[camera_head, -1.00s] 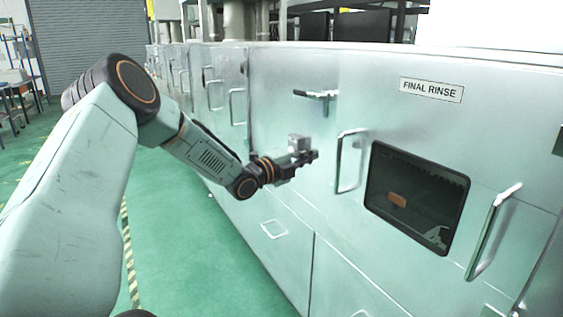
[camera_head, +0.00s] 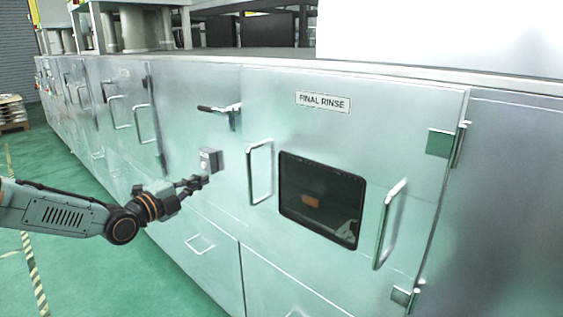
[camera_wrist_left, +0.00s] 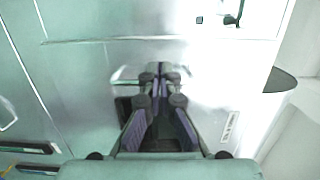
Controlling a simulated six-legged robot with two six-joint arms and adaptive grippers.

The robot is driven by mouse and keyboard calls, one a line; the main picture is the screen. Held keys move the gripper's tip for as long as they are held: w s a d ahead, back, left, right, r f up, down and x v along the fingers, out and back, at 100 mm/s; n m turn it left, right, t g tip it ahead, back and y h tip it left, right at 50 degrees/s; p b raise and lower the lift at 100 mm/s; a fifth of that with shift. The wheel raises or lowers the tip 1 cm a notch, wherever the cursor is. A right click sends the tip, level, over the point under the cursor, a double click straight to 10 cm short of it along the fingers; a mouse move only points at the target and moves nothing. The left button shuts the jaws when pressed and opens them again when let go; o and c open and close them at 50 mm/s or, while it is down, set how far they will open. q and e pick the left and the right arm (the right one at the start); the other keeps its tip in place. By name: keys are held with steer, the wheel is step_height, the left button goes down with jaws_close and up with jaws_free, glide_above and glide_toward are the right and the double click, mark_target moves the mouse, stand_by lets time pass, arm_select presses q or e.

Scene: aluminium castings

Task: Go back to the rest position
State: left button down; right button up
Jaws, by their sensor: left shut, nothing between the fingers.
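My left gripper (camera_head: 194,184) comes in from the left in the head view, in front of the steel machine front, below a door latch handle and beside a small grey box (camera_head: 210,160) on the panel. Its fingers are shut with nothing between them. The left wrist view shows the same gripper (camera_wrist_left: 160,72) from behind, fingers together, pointing toward pale metal panels. Whether the fingertips touch the panel cannot be told. My right gripper is in neither view.
The FINAL RINSE door (camera_head: 262,110) is closed, with a dark window (camera_head: 322,198) and two upright bar handles (camera_head: 261,172). A latch handle (camera_head: 222,112) juts out at its left. Green floor (camera_head: 95,165) is open at the left. A pallet (camera_head: 13,112) stands far left.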

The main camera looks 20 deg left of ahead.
arm_select(q)
steer(key=s+d+f+n+g+b, duration=0.2)
steer(key=s+d+f+n+g, duration=0.2)
steer(key=d+f+n, duration=0.5)
steer(key=s+d+f+n+g+b, duration=0.1)
steer(key=s+d+f+n+g, duration=0.25)
steer(key=d+f+n, duration=0.6)
steer(key=s+d+f+g+y+b, duration=0.1)
steer(key=s+d+f+g+b, duration=0.1)
steer(key=s+f, duration=0.5)
steer(key=s+d+f+n+g+y+b, duration=0.1)
steer(key=s+f+g, duration=0.4)
steer(key=s, duration=1)
steer(key=s+d+f+g+b, duration=0.3)
steer(key=s+f, duration=0.7)
steer(key=s, duration=0.1)
steer(key=shift+d+f+n+y, duration=0.3)
steer(key=shift+d+n+y, duration=0.05)
steer(key=shift+y, duration=0.05)
steer(key=shift+w+r, duration=0.1)
